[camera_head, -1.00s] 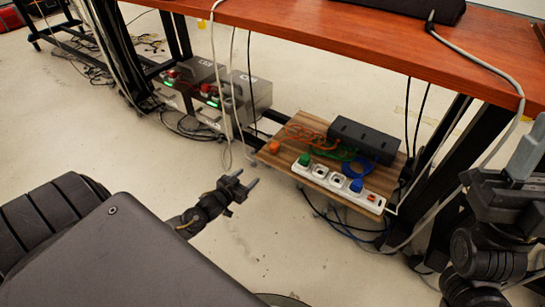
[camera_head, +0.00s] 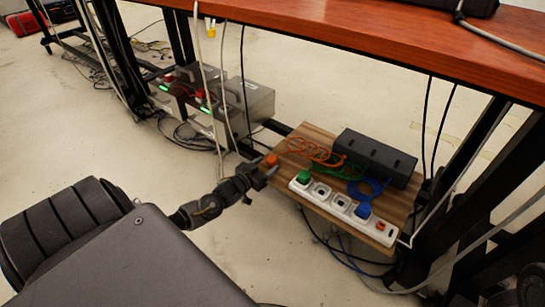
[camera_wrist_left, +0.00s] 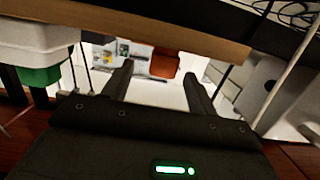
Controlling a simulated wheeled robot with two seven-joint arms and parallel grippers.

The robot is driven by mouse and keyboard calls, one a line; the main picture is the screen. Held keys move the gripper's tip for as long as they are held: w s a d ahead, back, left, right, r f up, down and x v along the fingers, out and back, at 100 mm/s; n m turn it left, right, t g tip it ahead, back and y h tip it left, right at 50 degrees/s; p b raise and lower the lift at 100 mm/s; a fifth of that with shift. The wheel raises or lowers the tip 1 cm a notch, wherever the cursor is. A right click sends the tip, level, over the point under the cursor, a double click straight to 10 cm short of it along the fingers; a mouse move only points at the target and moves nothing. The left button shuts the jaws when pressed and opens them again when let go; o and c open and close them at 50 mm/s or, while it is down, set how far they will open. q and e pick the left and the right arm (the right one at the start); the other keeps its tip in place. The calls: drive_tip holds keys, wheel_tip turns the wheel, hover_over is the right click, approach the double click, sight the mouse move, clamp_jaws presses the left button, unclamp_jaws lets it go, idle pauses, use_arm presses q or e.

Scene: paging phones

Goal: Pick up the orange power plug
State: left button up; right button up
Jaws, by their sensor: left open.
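The orange power plug (camera_head: 271,160) stands at the left corner of a wooden board (camera_head: 319,136) under the red-brown table. Its orange cord runs right across the board. My left gripper (camera_head: 262,173) is open, its fingers close to the plug at the board's left edge; contact cannot be told. In the left wrist view the orange plug (camera_wrist_left: 165,62) shows between and beyond the two open fingers (camera_wrist_left: 157,88). My right gripper is not in view; only a dark part of what seems my right arm shows at the lower right.
A white power strip (camera_head: 330,199) with a green plug (camera_head: 304,177) and a blue plug (camera_head: 363,211) lies along the board's front. A black box (camera_head: 375,156) stands behind. Grey metal boxes (camera_head: 245,103) and hanging cables are left of the board. The tabletop (camera_head: 400,40) overhangs behind.

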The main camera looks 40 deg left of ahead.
sight(274, 158)
use_arm(q)
drive_tip(key=shift+w, duration=0.35)
drive_tip(key=shift+w+a+f+b, duration=0.1)
drive_tip(key=shift+w+f+b, duration=0.2)
drive_tip(key=shift+w+b, duration=0.25)
drive_tip(key=w+b, duration=0.3)
drive_tip(key=shift+a+f, duration=0.2)
drive_tip(key=shift+f, duration=0.2)
drive_tip(key=shift+w+r, duration=0.1)
drive_tip(key=shift+w, duration=0.4)
drive_tip(key=c, duration=1.1)
